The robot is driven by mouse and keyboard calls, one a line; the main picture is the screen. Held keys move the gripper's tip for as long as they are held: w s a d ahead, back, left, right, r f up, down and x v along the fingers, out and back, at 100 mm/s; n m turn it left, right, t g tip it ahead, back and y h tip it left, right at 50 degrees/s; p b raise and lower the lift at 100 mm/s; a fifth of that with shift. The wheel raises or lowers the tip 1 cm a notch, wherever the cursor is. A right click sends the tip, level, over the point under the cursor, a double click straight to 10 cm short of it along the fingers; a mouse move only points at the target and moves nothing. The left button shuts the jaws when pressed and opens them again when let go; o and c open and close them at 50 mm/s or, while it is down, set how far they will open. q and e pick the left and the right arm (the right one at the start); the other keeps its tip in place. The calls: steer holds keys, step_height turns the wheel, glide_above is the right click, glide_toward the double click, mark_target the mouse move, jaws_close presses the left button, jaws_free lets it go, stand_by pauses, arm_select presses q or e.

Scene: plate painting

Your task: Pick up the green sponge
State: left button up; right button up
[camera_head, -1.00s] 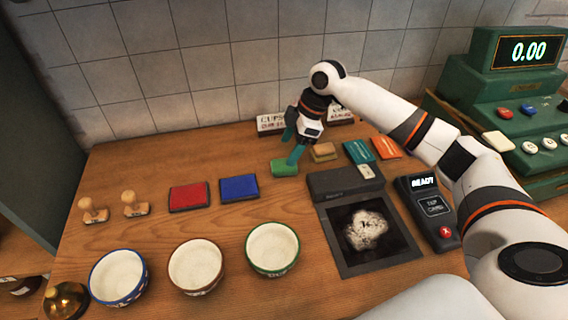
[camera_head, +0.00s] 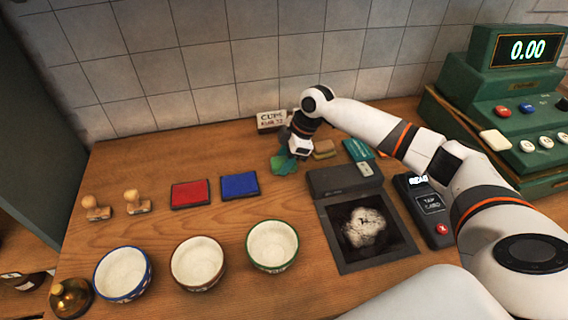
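The green sponge (camera_head: 284,169) lies on the wooden counter, right of the blue ink pad, partly hidden by my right gripper. My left gripper is not in view.
A tan sponge (camera_head: 324,149) lies just right of the gripper. A blue ink pad (camera_head: 239,186) and a red one (camera_head: 190,193) lie to the left. A green-rimmed bowl (camera_head: 272,246) stands in front.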

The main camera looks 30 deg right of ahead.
steer(key=c, duration=0.3)
steer(key=shift+c, duration=0.2)
step_height(320, 180, up, 10)
steer(key=b, duration=0.1)
